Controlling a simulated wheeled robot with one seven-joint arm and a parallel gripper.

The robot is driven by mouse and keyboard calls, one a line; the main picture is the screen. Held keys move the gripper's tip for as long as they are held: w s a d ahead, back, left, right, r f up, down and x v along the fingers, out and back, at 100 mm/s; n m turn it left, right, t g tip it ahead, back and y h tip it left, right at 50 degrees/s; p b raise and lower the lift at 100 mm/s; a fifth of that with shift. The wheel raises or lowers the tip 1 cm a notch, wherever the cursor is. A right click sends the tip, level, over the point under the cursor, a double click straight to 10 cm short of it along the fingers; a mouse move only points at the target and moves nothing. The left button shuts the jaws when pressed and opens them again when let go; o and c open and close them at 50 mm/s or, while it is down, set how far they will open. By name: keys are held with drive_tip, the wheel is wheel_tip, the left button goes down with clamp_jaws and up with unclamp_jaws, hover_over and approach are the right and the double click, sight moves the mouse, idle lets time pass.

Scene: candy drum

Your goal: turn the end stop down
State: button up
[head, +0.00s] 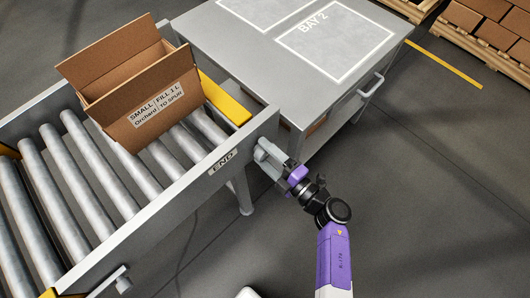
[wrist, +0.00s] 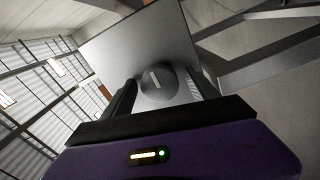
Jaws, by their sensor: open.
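The end stop (head: 224,98) is a yellow bar standing up across the far end of the roller conveyor. An open cardboard box (head: 150,108), labelled SMALL FILL 1 L, sits on the rollers close against it. A plate marked END (head: 223,161) is on the conveyor's side rail. My gripper (head: 265,158) is at the rail just right of that plate. In the wrist view a round grey knob (wrist: 158,84) with a pale mark lies between my open fingers (wrist: 163,92). I cannot tell whether the fingers touch it. In the head view my gripper mostly hides the knob.
A grey table (head: 270,45) marked BAY 2, with a side handle (head: 372,86), stands beyond the conveyor end, close to my gripper. Another knob (head: 123,283) is on the near rail at lower left. Pallets of boxes (head: 490,30) stand far right.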

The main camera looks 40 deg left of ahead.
drive_tip(key=d+p, duration=0.1)
drive_tip(key=d, duration=0.6)
drive_tip(key=shift+s+d, duration=0.3)
drive_tip(key=shift+d, duration=0.05)
drive_tip(key=w+d+r+m+t, duration=0.3)
drive_tip(key=w+r+m+t, duration=0.35)
drive_tip(key=r+t, duration=0.2)
drive_tip(key=d+r+m+t+h+p, duration=0.1)
drive_tip(key=d+r+m+t+h, duration=0.2)
drive_tip(key=d+r+m+t, duration=0.35)
drive_tip(key=s+d+r+m+t+h+p, duration=0.1)
drive_tip(key=s+d+r+m+h, duration=0.1)
drive_tip(key=s+d+m+h, duration=0.55)
drive_tip(key=s+d+r+m+t+h+p, duration=0.1)
drive_tip(key=s+d+r+m+t+h, duration=0.1)
drive_tip(key=s+d+m+h, duration=0.55)
drive_tip(key=s+d+r+m+g+p, duration=0.1)
drive_tip(key=s+d+r+m+g, duration=0.1)
drive_tip(key=s+d, duration=0.3)
drive_tip(key=s+d+r+m+g, duration=0.2)
drive_tip(key=s+d, duration=0.4)
drive_tip(key=s, duration=0.2)
drive_tip(key=shift+s+r+m+p, duration=0.2)
drive_tip(key=shift+s+m+p, duration=0.1)
drive_tip(key=shift+s+p, duration=0.1)
